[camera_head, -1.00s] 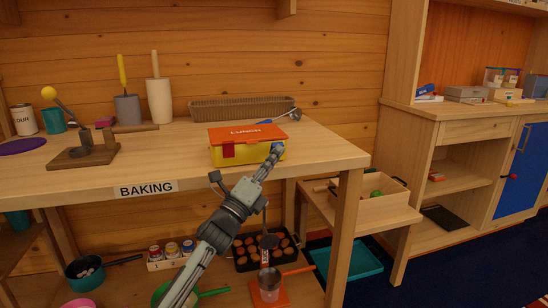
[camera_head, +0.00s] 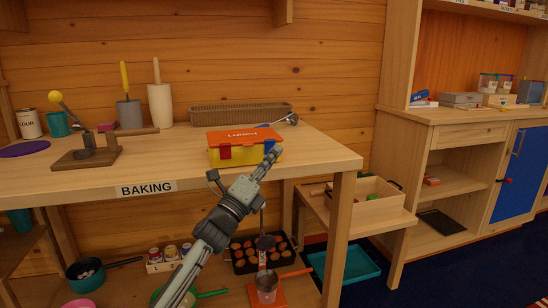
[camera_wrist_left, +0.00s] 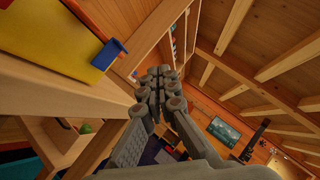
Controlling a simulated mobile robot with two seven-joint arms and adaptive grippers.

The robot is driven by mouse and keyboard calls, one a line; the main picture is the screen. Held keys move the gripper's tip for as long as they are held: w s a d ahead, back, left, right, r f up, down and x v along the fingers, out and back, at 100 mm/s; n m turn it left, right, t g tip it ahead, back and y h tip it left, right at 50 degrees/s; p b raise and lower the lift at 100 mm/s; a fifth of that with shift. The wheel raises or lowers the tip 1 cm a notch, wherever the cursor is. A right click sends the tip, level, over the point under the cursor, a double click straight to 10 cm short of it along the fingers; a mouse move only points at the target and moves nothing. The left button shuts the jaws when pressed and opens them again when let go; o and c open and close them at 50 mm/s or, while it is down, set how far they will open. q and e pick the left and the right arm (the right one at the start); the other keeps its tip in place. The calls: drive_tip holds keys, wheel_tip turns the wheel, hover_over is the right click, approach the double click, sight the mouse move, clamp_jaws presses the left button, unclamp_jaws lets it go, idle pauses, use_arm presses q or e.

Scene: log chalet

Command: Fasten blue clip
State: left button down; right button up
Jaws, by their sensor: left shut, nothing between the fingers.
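The lunch box has a yellow body (camera_head: 243,157) and an orange-red lid (camera_head: 240,135) marked LUNCH. It sits near the front right of the baking table. A red clip (camera_head: 225,152) is on the left of its front. The blue clip (camera_head: 269,145) is on the right of its front. In the left wrist view the blue clip (camera_wrist_left: 108,54) juts out from the yellow wall (camera_wrist_left: 55,40). My left gripper (camera_head: 277,151) is shut and empty, just right of the blue clip in the head view. In the left wrist view its closed fingers (camera_wrist_left: 160,78) are apart from the clip.
A wicker tray (camera_head: 235,115) and a metal ladle (camera_head: 291,118) lie behind the box. A lower stand with a wooden crate (camera_head: 375,208) is at the right. The tabletop around the box is mostly clear.

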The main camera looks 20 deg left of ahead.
use_arm(q)
drive_tip(key=s+a, duration=0.1)
drive_tip(key=s, duration=0.9)
drive_tip(key=shift+s+a+b, duration=0.15)
drive_tip(key=shift+a+b, duration=0.15)
use_arm(e)
drive_tip(key=shift+s+d+r, duration=0.15)
drive_tip(key=shift+r, duration=0.35)
drive_tip(key=shift+s+d+r, duration=0.1)
drive_tip(key=shift+d+r, duration=0.05)
drive_tip(key=shift+r, duration=0.3)
use_arm(q)
drive_tip(key=shift+f, duration=0.1)
